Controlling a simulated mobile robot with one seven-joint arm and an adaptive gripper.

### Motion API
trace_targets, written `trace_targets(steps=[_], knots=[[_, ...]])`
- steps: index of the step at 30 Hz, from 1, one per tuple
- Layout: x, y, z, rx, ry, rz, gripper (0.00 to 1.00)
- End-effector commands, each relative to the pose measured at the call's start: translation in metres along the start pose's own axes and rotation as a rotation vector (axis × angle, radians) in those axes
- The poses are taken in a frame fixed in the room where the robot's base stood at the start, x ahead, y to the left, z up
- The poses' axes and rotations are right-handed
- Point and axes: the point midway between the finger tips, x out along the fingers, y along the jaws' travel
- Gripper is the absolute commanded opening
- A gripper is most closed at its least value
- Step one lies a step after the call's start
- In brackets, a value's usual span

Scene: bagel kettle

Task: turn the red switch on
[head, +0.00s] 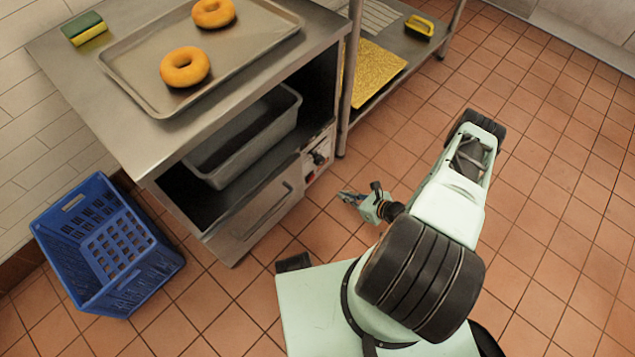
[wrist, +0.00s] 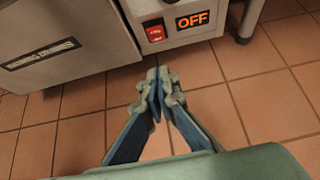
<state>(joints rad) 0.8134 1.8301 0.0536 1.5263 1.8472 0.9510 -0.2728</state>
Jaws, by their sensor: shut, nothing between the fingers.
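The red switch (wrist: 156,33) sits on the control panel at the front of the steel cabinet, straight ahead of the fingers in the wrist view. A lit display (wrist: 192,19) to its right reads "OFF" in orange. In the head view the panel (head: 317,156) shows at the cabinet's right front corner, with the switch small on it. My gripper (wrist: 157,75) is shut and empty, its fingertips together below and in front of the switch, with floor tiles seen behind them. It also shows in the head view (head: 345,197), apart from the cabinet.
The cabinet top holds a tray (head: 125,75) with two bagels (head: 185,67) and a sponge (head: 85,28). A grey bin (head: 245,145) stands inside the cabinet. A blue crate (head: 105,245) is on the floor at left. A shelf rack (head: 348,90) stands right of the cabinet. The tiled floor to the right is clear.

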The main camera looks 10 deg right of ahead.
Motion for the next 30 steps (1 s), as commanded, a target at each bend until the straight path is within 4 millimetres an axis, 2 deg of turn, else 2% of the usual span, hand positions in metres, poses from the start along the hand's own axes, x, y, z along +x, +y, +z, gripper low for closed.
trace_targets(steps=[10, 14, 17, 29, 30], knots=[[0.001, 0.0, -0.001, 0.004, -0.001, -0.002, 0.0], [0.009, 0.001, -0.002, 0.002, -0.001, 0.0, 0.0], [0.023, 0.001, -0.003, 0.001, 0.0, 0.0, 0.0], [0.107, 0.001, -0.004, 0.001, 0.0, 0.001, 0.0], [0.11, 0.0, 0.005, 0.0, -0.001, 0.0, 0.0]])
